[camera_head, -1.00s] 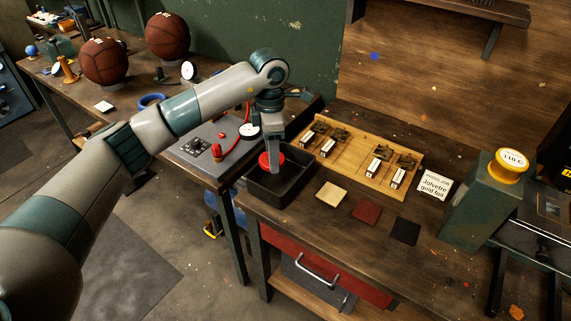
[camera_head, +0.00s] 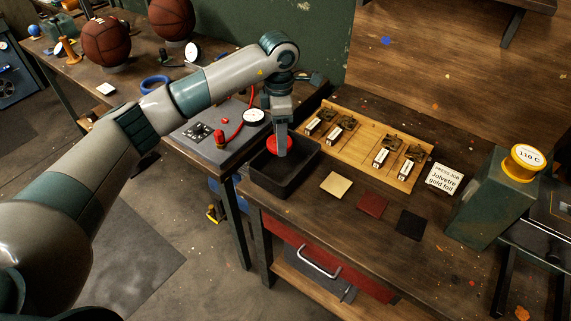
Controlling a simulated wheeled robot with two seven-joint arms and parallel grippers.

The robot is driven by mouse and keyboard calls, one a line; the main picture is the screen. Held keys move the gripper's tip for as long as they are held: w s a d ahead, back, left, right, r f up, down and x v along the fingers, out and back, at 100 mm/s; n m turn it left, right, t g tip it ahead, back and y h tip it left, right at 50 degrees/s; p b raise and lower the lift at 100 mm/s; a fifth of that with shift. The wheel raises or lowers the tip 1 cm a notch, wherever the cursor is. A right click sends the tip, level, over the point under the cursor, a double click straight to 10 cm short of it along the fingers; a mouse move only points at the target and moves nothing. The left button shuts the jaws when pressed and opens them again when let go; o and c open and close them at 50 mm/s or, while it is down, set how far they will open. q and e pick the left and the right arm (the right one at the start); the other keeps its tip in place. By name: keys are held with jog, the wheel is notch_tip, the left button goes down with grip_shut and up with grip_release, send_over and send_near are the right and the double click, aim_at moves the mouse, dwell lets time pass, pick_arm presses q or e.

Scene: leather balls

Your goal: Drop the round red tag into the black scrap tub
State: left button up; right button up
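The round red tag (camera_head: 271,143) is at the fingertips of my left gripper (camera_head: 282,145), which looks shut on it. The fingers cover the tag's middle. Gripper and tag are over the back part of the black scrap tub (camera_head: 290,189), an open rectangular tub at the left end of the wooden bench. The tub's floor looks dark and empty where it shows. I cannot tell exactly how far the tag is above the rim. My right gripper is not in view.
Tan, dark red and black squares (camera_head: 372,205) lie right of the tub. Behind is a wooden board (camera_head: 362,150) with stamps. A grey panel with a gauge (camera_head: 254,117) and red cable adjoins on the left. A green press (camera_head: 490,205) stands right.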

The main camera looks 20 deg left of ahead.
pick_arm(q)
jog(key=shift+f, duration=0.55)
jog(key=shift+f+b, duration=0.35)
jog(key=shift+f, duration=1.45)
jog(key=o, duration=1.1)
